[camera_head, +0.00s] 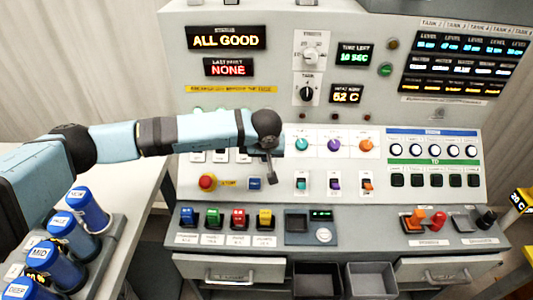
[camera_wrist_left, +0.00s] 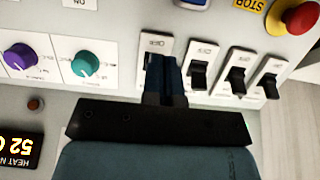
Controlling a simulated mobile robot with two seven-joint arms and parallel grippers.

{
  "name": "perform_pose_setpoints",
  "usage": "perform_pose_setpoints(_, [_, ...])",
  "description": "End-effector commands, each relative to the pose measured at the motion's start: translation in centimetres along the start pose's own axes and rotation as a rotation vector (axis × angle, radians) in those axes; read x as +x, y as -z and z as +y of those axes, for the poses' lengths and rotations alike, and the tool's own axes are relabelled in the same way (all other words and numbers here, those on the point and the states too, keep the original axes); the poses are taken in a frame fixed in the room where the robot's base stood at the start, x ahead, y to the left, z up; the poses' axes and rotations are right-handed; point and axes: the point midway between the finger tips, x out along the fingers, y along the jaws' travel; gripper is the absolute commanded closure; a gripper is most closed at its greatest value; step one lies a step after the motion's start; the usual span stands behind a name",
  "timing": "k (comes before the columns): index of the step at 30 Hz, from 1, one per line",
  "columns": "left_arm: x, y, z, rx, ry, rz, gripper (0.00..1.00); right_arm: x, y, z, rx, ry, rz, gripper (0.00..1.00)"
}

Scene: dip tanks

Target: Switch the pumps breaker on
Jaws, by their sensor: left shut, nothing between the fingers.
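A row of breakers with black levers on white plates is on the sloped panel. In the left wrist view, which shows the panel upside down, three of them (camera_wrist_left: 200,72) (camera_wrist_left: 238,78) (camera_wrist_left: 271,84) stand clear to the right of my fingers. Another breaker (camera_wrist_left: 156,46) is mostly hidden behind my fingers. I cannot read which breaker is the pumps one. My left gripper (camera_wrist_left: 163,78) is shut and empty, with its fingertips over or against that leftmost breaker. In the head view my left gripper (camera_head: 271,178) points down at the panel, and my arm covers most of the row.
A red emergency button (camera_head: 208,181) and a blue button (camera_head: 255,183) lie below the row. Teal (camera_head: 303,145) and purple (camera_head: 334,145) knobs are right of the gripper. Blue canisters (camera_head: 90,209) stand on the left table.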

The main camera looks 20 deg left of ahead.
Motion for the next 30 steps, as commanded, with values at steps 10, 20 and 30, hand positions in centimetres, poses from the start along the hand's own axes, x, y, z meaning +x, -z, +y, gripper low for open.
perform_pose_setpoints(10, [-2.8,0.5,0.0,0.001,-0.001,0.002,1.00,-0.8,1.2,0.0,0.000,0.000,0.000,0.57])
perform_pose_setpoints(20, [-6.0,0.8,0.0,0.001,-0.001,0.002,1.00,-1.6,2.4,-0.1,0.001,0.000,0.000,0.57])
perform_pose_setpoints(30, [-7.3,0.9,0.0,0.000,0.000,0.000,1.00,-1.8,2.8,-0.1,0.001,0.000,0.002,0.57])
